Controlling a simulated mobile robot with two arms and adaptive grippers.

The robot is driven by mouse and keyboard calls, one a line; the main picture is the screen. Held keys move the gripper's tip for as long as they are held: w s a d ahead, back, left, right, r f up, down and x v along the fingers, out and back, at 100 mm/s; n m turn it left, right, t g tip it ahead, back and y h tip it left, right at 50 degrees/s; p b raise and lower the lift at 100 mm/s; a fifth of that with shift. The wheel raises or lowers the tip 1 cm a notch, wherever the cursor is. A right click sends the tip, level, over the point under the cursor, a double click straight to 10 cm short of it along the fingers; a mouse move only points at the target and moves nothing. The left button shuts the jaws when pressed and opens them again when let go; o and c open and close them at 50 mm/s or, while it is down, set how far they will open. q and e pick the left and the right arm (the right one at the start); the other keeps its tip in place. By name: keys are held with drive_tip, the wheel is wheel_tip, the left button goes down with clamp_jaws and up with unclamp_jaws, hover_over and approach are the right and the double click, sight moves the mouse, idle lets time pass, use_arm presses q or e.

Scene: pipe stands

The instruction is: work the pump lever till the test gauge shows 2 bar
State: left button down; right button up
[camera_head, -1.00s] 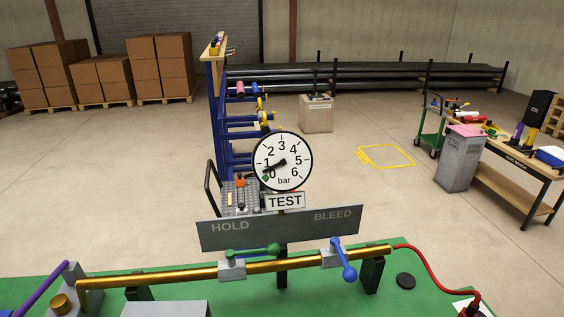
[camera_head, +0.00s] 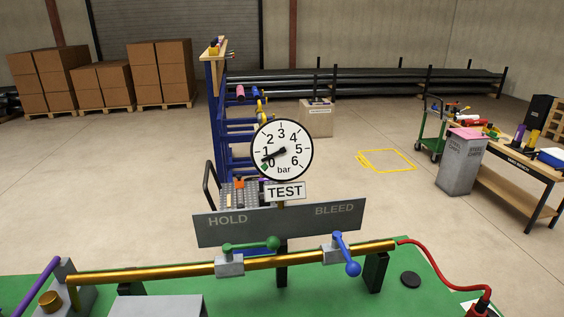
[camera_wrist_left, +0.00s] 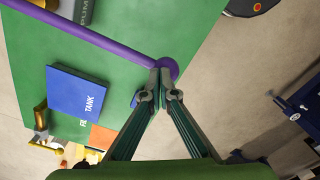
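The test gauge (camera_head: 281,149) stands behind the pipe in the head view; its needle points between 0 and 1 bar, near the 1. The purple pump lever (camera_head: 38,284) slants at the lower left; in the left wrist view its bar (camera_wrist_left: 90,30) crosses the top left and ends in a round knob. My left gripper (camera_wrist_left: 160,80) has its fingers closed together at that knob, which they partly hide. My left gripper is outside the head view. My right gripper is in neither view.
The gold pipe (camera_head: 190,268) carries a green valve handle (camera_head: 250,244) lying along it and a blue one (camera_head: 345,255) set across it. A red hose (camera_head: 455,275) leaves on the right. A blue tank block (camera_wrist_left: 85,97) lies beside the lever on the green bench.

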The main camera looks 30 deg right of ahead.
use_arm(q)
wheel_tip(320, 180, down, 6)
drive_tip(key=b, duration=0.4)
drive_tip(key=shift+f, duration=0.1)
wheel_tip(320, 180, up, 13)
drive_tip(key=p, duration=0.9)
wheel_tip(320, 180, down, 13)
drive_tip(key=b, duration=0.8)
drive_tip(key=shift+b, duration=0.3)
drive_tip(key=shift+r+p, duration=0.4)
drive_tip(key=shift+r, duration=0.2)
wheel_tip(320, 180, up, 12)
drive_tip(key=p, duration=0.8)
drive_tip(key=shift+f, duration=0.1)
